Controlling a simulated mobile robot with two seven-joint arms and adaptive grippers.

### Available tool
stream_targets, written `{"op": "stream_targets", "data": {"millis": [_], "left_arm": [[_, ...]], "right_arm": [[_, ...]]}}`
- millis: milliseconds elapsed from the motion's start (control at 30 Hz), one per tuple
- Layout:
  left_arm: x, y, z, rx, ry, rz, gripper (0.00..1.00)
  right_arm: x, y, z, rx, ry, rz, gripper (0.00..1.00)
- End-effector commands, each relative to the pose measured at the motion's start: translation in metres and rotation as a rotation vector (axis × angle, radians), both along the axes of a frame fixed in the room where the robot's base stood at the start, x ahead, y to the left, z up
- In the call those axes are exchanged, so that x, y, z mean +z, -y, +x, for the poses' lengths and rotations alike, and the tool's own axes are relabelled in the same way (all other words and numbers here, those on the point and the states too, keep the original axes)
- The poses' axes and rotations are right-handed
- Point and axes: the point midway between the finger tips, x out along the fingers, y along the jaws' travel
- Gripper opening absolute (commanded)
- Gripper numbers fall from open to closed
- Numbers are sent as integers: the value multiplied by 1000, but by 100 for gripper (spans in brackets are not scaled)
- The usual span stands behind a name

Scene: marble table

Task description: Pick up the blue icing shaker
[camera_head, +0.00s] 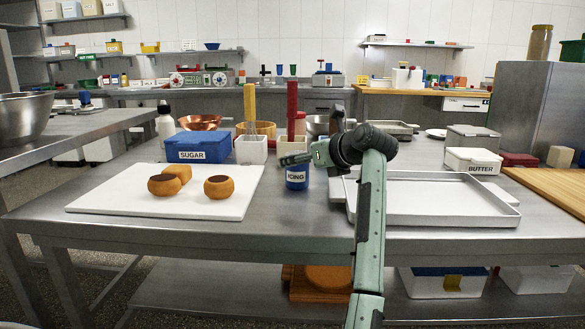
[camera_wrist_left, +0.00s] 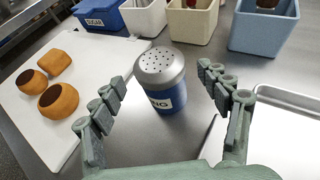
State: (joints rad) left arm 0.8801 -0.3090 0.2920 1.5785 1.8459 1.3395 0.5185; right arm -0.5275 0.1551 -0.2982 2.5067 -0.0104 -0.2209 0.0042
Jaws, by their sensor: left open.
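The blue icing shaker (camera_head: 297,179) stands upright on the steel table, between the white board and the metal tray. In the left wrist view, the shaker (camera_wrist_left: 165,92) shows its grey perforated lid and a partly visible white label. My left gripper (camera_head: 312,157) is above and close to it in the head view, partly covering its top. In the left wrist view, my left gripper (camera_wrist_left: 161,78) is open, with one finger on each side of the shaker. Visible gaps separate both fingers from it. My right gripper is not in view.
A white board (camera_head: 130,203) with three pastries lies left of the shaker. A metal tray (camera_head: 435,217) lies to the right. Behind stand a blue sugar box (camera_head: 190,147), a white container (camera_head: 251,150) and a butter box (camera_head: 472,160).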

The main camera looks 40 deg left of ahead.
Motion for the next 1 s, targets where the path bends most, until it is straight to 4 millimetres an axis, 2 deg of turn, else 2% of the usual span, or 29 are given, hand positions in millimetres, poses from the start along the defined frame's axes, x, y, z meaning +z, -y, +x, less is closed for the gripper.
{"op": "stream_targets", "data": {"millis": [500,800,1000], "left_arm": [[-29,-55,26,2,-1,2,76],[-31,-59,28,1,0,0,76],[-31,-59,28,1,0,0,52]], "right_arm": [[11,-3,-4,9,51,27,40],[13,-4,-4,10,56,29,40],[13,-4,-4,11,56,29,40]]}}
